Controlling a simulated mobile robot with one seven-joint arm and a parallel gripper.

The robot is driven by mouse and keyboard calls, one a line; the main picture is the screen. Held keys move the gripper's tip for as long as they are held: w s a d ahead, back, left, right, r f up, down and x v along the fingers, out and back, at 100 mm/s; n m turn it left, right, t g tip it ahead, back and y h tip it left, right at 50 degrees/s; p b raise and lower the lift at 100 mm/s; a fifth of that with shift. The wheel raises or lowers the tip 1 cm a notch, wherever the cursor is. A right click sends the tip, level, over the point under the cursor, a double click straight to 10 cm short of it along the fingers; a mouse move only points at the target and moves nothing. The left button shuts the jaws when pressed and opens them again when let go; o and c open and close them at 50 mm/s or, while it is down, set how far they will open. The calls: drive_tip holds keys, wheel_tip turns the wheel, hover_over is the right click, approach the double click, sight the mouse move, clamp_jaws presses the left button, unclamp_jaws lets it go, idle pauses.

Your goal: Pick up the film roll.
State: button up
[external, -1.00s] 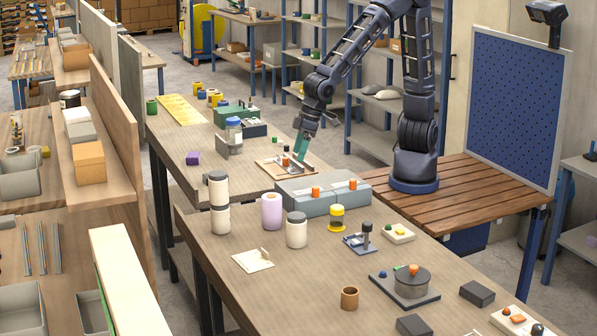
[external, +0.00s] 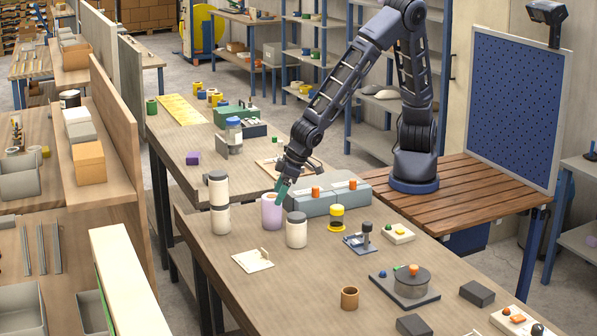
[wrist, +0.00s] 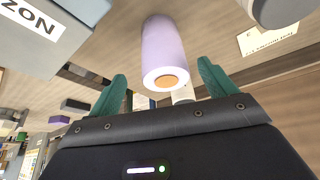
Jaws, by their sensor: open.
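The film roll (external: 271,213) is a lavender cylinder standing upright on the near table. In the wrist view the film roll (wrist: 165,48) shows its end with an orange core, between and beyond the fingertips. My gripper (external: 281,187) is just above and slightly right of the roll's top in the external view. In the wrist view my gripper (wrist: 163,76) has its two green fingers spread wide, with nothing held. Whether a finger touches the roll cannot be told.
A white jar with a dark lid (external: 297,231) stands close at the roll's right, and stacked jars (external: 219,203) stand to its left. A grey block unit (external: 316,206) is behind right. A flat white card (external: 253,260) lies in front. The table's front left is clear.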

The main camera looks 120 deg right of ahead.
sight(270, 208)
drive_tip(key=shift+w+x, duration=0.2)
drive_tip(key=shift+x, duration=1.55)
drive_tip(key=shift+w+x, duration=0.2)
drive_tip(key=shift+x, duration=1.55)
drive_tip(key=shift+a+r, duration=0.1)
drive_tip(key=shift+r, duration=0.05)
drive_tip(key=c, duration=1.2)
drive_tip(key=shift+c, duration=0.2)
drive_tip(key=shift+r, duration=0.1)
